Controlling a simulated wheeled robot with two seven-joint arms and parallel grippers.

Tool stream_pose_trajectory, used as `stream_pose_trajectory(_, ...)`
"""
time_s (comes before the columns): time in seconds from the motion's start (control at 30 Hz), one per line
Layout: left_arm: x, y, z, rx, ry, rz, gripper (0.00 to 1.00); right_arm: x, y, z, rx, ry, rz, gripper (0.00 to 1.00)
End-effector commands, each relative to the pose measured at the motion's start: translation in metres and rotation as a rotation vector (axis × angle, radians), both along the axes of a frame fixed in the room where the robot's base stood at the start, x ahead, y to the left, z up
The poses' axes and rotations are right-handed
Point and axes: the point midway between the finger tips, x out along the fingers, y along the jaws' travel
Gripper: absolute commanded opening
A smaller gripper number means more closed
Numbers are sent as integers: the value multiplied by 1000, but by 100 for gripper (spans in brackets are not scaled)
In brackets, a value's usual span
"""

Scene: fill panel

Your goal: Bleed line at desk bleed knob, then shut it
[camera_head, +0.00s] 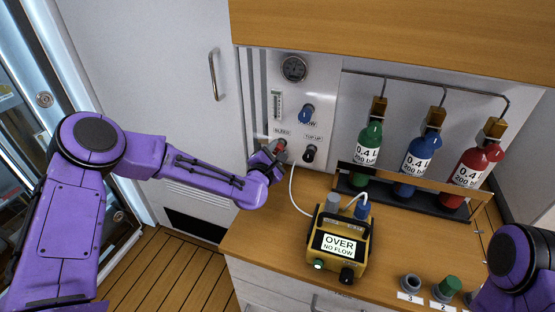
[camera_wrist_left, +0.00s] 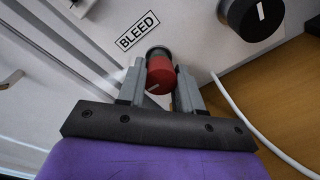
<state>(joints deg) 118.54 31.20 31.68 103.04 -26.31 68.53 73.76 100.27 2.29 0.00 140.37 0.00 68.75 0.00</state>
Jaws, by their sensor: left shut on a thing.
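The red bleed knob (camera_head: 281,143) sits on the pale panel under its "BLEED" label. The round gauge (camera_head: 293,68) is above, too small to read. The yellow unit (camera_head: 340,243) on the desk displays "OVER" and "NO FLOW". My right arm shows at the lower right, but its gripper is out of view.
A black "TOP UP" knob (camera_head: 309,153) is close right of the bleed knob, and a blue knob (camera_head: 306,113) is above. A white hose runs from the panel to the yellow unit. Green (camera_head: 368,141), blue (camera_head: 420,151) and red (camera_head: 474,163) bottles stand at right.

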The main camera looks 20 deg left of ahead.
Motion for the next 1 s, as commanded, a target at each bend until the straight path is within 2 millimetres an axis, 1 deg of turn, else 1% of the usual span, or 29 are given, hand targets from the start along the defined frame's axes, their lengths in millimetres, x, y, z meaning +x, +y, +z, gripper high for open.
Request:
stream_pose_trajectory(0.03,1,2,-5,-48,-1,5,4,0,0,-13,0,0,0,60)
stream_pose_trajectory(0.6,0,1,-7,-566,16,3,4,0,0,-87,0,0,0,60)
stream_pose_trajectory(0.8,0,0,-5,-700,21,2,4,0,0,-107,0,0,0,60)
stream_pose_trajectory(1.0,0,0,-4,-786,25,1,4,0,0,-119,0,0,0,60)
